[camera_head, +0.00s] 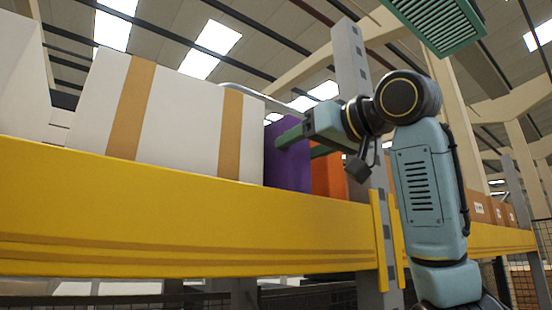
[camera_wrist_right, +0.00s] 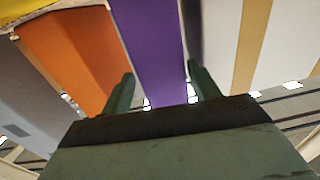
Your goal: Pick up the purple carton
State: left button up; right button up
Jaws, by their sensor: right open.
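The purple carton (camera_head: 287,160) stands on the shelf between a white carton and an orange carton in the head view. In the right wrist view the purple carton (camera_wrist_right: 150,50) runs down between the two fingers of my right gripper (camera_wrist_right: 160,88). My right gripper (camera_head: 305,145) is open. One finger is on the orange carton's side and the other on the white carton's side, and I cannot tell whether either touches the purple carton. Its lower part is hidden by the yellow beam in the head view. My left gripper is not in view.
The orange carton (camera_head: 327,175) and the white carton with tan bands (camera_head: 185,115) stand close on either side. The yellow shelf beam (camera_head: 180,220) runs along the front. A grey upright post (camera_head: 350,65) rises beside my right arm.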

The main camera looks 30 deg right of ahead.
jog(key=shift+w+a+r+p, duration=0.15)
jog(key=shift+w+p, duration=0.2)
jog(key=shift+w, duration=0.25)
jog(key=shift+w+a+p, duration=0.1)
jog(key=shift+w+p, duration=0.25)
jog(key=shift+w, duration=0.2)
jog(key=w, duration=0.1)
jog(key=w+p, duration=0.1)
jog(key=w, duration=0.1)
jog(key=shift+w+a, duration=0.2)
jog(key=shift+a, duration=0.1)
jog(key=shift+w, duration=0.1)
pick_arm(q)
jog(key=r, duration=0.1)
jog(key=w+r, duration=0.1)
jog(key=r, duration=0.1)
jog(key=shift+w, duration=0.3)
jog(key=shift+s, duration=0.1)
pick_arm(e)
jog(key=c, duration=0.9)
